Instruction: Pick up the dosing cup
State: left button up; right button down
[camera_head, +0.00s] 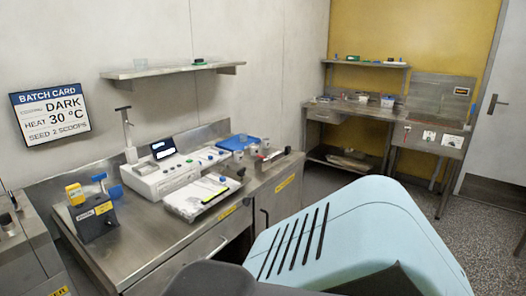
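I cannot tell for sure which thing is the dosing cup. A white tub with blue (387,101) stands on the far bench (358,109) by the yellow wall. Small items near the right end of the near steel bench (150,242) are too small to identify. Neither gripper shows in the head view. A large light-blue casing at the lower right hides part of the floor and the near bench's front.
On the near bench are a white control unit (170,178), a tray with white sheets (198,197), a blue tray (237,143) and a dark block with a yellow top (93,217). A batch card (50,110) hangs at left. Open floor (490,230) lies at right, before a door.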

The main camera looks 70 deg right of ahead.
aim_at(265, 140)
jog(key=k+l+z, duration=0.1)
jog(key=k+l, duration=0.15)
jog(key=l, duration=0.8)
jog(key=k+l+z, duration=0.15)
jog(key=l, duration=0.9)
jog(key=k+l+z, duration=0.1)
jog(key=l, duration=1)
jog(key=k+l+z, duration=0.1)
jog(key=k+l, duration=0.15)
jog(key=l, duration=0.8)
jog(key=l+z, duration=0.1)
jog(key=l, duration=1)
jog(key=k, duration=0.05)
